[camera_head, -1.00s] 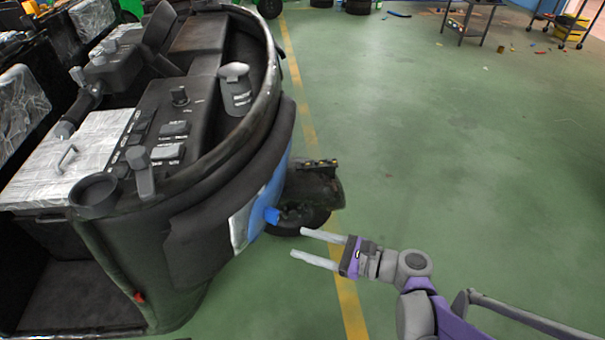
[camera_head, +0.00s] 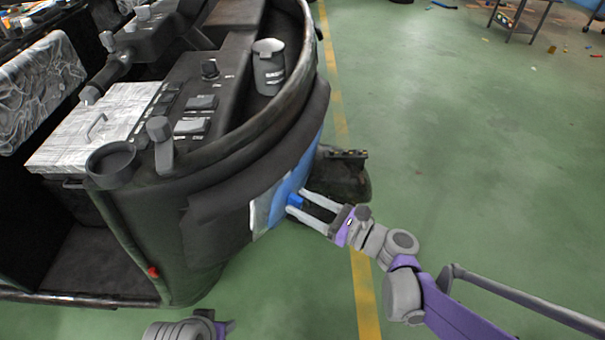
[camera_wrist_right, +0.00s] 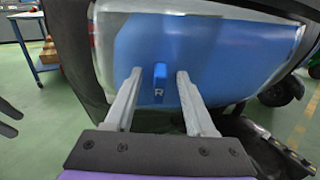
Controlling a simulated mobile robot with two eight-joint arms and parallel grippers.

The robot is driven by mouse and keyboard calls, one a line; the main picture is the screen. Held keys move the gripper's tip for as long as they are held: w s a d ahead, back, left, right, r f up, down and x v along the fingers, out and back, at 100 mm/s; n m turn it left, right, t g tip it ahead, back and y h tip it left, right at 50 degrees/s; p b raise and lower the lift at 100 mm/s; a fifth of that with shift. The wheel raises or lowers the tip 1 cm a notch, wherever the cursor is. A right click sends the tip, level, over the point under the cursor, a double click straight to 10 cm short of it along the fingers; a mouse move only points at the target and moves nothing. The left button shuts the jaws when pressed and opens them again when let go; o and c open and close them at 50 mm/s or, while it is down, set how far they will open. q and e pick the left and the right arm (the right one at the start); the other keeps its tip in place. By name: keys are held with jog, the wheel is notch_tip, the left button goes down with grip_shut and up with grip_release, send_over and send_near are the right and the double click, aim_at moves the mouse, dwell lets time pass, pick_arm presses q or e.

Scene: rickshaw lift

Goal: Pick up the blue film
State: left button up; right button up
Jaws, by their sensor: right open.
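The blue film (camera_head: 281,203) covers part of the front panel of a dark vehicle. In the right wrist view the film (camera_wrist_right: 230,60) fills the middle, and a small blue tab (camera_wrist_right: 160,80) marked R stands out from it. The tab also shows in the head view (camera_head: 295,200). My right gripper (camera_head: 298,202) is open, with its fingers on either side of the tab. In the wrist view there are gaps between the tab and both fingers. My left arm shows at the bottom edge of the head view, but I cannot make out its fingers.
The dark vehicle (camera_head: 225,165) with its control panel fills the left side. A dark wheel part (camera_head: 345,175) juts out beyond the film. A metal cart (camera_head: 520,20) stands far off at upper right.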

jog(key=shift+w+a, duration=0.3)
jog(key=shift+a, duration=0.15)
grip_shut()
